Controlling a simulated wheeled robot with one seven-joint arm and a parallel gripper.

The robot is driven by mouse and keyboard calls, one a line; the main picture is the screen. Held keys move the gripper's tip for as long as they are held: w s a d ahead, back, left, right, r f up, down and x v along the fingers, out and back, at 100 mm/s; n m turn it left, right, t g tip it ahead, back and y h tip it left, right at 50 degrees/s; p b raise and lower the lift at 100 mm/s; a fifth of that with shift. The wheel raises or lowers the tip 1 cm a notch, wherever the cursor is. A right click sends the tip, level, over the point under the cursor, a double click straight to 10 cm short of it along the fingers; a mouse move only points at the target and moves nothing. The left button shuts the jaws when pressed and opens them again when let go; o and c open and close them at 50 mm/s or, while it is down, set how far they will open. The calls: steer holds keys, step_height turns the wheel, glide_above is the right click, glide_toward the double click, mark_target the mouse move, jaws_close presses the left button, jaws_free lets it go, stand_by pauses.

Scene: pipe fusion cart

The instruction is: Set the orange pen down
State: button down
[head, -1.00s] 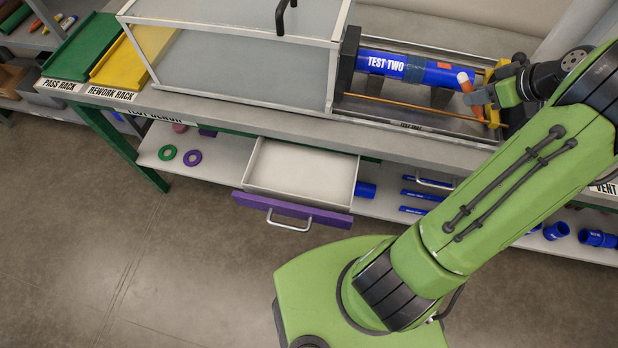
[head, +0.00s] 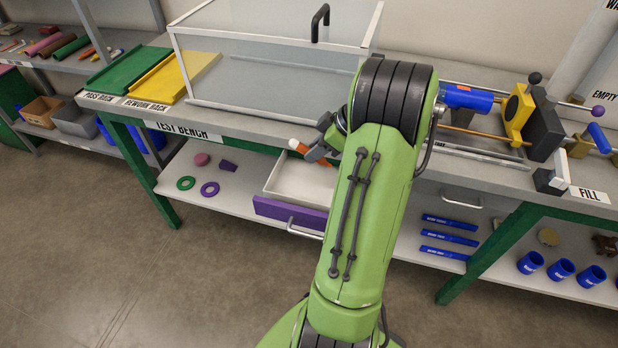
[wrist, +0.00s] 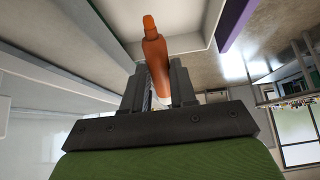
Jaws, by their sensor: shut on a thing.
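The orange pen (wrist: 155,52) is held between the two fingers of my gripper (wrist: 158,88) in the wrist view, its narrower tip pointing away from the palm. In the head view the pen (head: 298,146) shows as a small orange piece with a pale end beside my gripper (head: 318,150). My gripper is shut on it, near the front edge of the test bench and over the open drawer (head: 290,178) with the purple front. The wrist view shows the drawer's pale inside (wrist: 185,42) behind the pen. My arm hides the right part of the drawer.
The clear-walled case (head: 270,65) stands on the bench (head: 240,126) behind my gripper. Green and purple rings (head: 210,188) lie on the shelf left of the drawer.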

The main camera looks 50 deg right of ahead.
step_height(320, 180, down, 8)
steer(key=b, duration=0.2)
steer(key=shift+f+b, duration=0.1)
steer(key=shift+b, duration=0.25)
steer(key=c, duration=0.9)
jaws_free()
